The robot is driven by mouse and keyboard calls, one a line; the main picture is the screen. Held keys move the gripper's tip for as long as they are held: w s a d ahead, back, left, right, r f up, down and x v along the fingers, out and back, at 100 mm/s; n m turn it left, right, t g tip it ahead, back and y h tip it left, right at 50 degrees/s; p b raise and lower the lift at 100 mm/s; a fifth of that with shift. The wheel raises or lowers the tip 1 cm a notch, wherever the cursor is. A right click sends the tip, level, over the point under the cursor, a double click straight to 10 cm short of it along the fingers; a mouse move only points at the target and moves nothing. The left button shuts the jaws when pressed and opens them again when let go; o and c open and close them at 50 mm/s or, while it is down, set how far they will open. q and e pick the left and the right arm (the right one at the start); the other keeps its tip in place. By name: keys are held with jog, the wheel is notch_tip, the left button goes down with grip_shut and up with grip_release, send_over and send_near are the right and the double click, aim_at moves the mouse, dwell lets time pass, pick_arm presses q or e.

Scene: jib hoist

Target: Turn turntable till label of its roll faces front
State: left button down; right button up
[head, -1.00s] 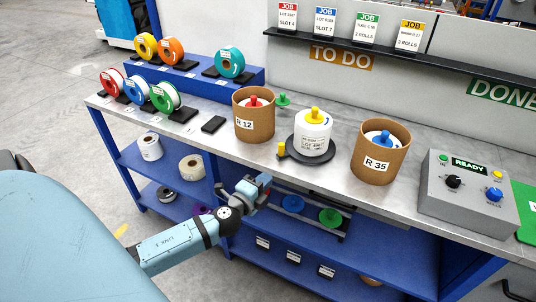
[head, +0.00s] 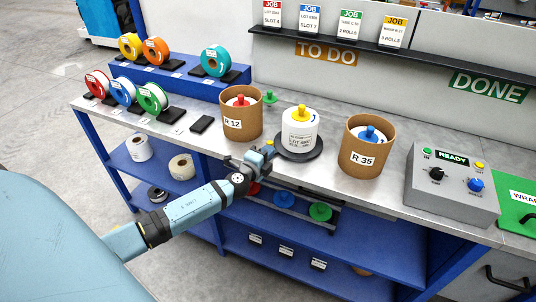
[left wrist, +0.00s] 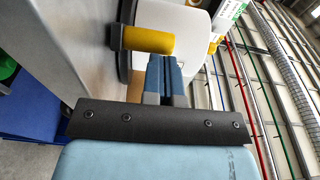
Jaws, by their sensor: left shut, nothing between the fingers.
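The turntable (head: 314,154) is a dark disc on the bench, with a yellow peg (head: 270,143) at its left edge. A white roll (head: 309,129) with a yellow knob stands upright on it. The roll's printed label (head: 298,141) shows on the side towards the bench's front edge. My left gripper (head: 267,153) is shut and empty at the front left of the turntable, close by the peg. In the left wrist view the shut fingers (left wrist: 165,80) are right beside the yellow peg (left wrist: 147,39); I cannot tell whether they touch. My right gripper is out of view.
Cardboard tubes R 12 (head: 240,122) and R 35 (head: 363,157) stand left and right of the turntable. A control box (head: 451,188) reading READY is further right. Coloured spools (head: 151,98) stand at the left. A rack with coloured discs (head: 320,211) is below the bench edge.

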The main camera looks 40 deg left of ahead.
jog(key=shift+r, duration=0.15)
pick_arm(q)
jog(key=a+b, duration=0.1)
jog(key=w+a+b, duration=0.1)
jog(key=a, duration=0.1)
jog(key=w+a+b, duration=0.1)
jog(key=shift+a+f, duration=0.1)
jog(key=shift+a, duration=0.3)
jog(key=shift+w+a, duration=0.2)
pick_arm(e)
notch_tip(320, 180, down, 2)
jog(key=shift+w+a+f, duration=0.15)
pick_arm(q)
jog(key=shift+s, duration=0.1)
